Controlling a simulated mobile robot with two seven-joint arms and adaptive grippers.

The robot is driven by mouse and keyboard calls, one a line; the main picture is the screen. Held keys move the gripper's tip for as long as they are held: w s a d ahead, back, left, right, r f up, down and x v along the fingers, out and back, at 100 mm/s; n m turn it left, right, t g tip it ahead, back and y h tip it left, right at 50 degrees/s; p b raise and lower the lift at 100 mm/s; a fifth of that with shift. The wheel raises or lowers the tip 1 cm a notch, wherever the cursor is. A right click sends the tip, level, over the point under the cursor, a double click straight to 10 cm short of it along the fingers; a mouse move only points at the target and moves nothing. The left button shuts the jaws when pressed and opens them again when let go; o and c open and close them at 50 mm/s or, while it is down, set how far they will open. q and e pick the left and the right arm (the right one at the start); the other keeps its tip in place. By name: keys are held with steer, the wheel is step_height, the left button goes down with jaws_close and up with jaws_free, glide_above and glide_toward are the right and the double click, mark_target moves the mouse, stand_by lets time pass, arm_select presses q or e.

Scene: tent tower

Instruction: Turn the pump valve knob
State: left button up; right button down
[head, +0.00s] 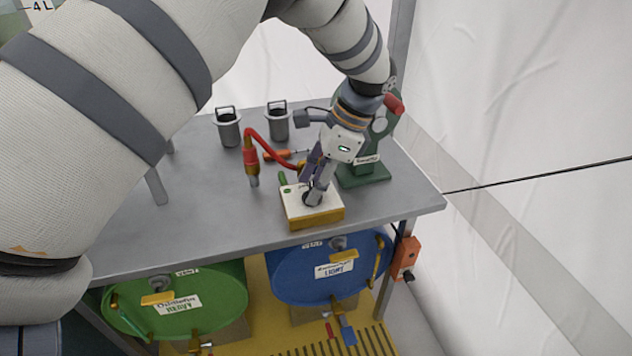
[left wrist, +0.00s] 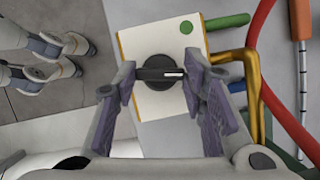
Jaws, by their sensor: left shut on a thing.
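The pump valve box (head: 312,212) is a white-topped box with yellow sides on the grey table, near its front right. Its round black knob (left wrist: 160,73) has a raised grip bar with a white mark, lying roughly crosswise in the left wrist view. A green dot (left wrist: 186,27) is on the box top near one corner. My left gripper (head: 314,193) reaches down onto the box from above. In the left wrist view its two fingers (left wrist: 159,78) are on either side of the knob, shut on it. In the head view the fingers largely hide the knob. My right gripper is not in view.
A green stand (head: 364,174) is close behind the gripper. Two grey canisters (head: 229,131) stand farther back. Blue (head: 300,275) and green (head: 215,290) drums are under the table (head: 215,210).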

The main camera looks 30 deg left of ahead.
arm_select(q)
steer(key=shift+f+n, duration=0.1)
steer(key=shift+n, duration=0.2)
steer(key=o, duration=1.2)
steer(key=shift+c, duration=0.2)
steer(key=v, duration=1.2)
